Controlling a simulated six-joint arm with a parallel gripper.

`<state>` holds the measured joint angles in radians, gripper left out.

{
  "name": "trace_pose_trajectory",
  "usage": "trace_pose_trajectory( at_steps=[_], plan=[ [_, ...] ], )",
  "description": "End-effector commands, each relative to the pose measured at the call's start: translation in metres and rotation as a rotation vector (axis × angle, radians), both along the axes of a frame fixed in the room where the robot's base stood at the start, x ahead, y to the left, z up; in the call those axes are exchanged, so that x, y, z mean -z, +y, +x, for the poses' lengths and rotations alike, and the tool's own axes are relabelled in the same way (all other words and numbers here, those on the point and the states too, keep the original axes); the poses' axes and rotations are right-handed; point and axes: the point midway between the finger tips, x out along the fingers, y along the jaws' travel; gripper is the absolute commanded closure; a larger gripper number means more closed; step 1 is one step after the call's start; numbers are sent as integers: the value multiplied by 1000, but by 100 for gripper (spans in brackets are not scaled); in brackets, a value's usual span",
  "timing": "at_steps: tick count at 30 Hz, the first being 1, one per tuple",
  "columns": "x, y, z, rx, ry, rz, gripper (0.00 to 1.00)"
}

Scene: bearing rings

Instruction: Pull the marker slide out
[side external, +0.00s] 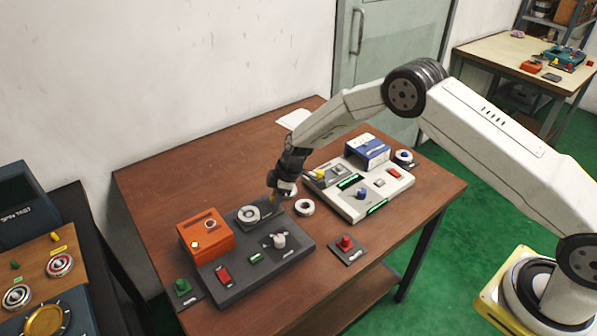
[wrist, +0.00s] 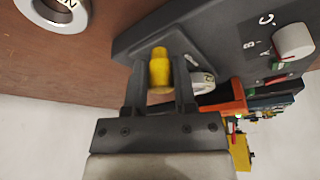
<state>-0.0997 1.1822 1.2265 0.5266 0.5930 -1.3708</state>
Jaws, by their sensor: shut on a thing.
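The marker slide shows as a yellow knob (wrist: 159,72) at the edge of the dark grey panel in the wrist view. A small part of the yellow knob (side external: 273,196) also shows in the side view. My gripper (wrist: 160,70) is shut on the yellow knob, with one finger on each side of it. In the side view my gripper (side external: 274,192) points down at the far right corner of the dark grey panel (side external: 235,288). How far the slide stands out of the panel is hidden.
The panel carries an orange box (side external: 206,233), a pale ring (side external: 248,214), a white knob (side external: 279,240) and a red switch (side external: 223,275). A loose white ring (side external: 304,207) lies close to my gripper. A light panel (side external: 363,205) stands behind right.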

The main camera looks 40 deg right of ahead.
Motion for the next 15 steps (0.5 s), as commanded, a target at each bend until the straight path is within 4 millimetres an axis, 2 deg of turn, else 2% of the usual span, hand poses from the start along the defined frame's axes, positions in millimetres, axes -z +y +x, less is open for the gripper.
trace_pose_trajectory(
  at_steps=[1,3,15],
  plan=[
    [-1,-6,3,9,-9,-5,63],
    [-1,-6,3,10,-8,-4,44],
    [-3,-3,2,5,-5,-2,44]
  ],
)
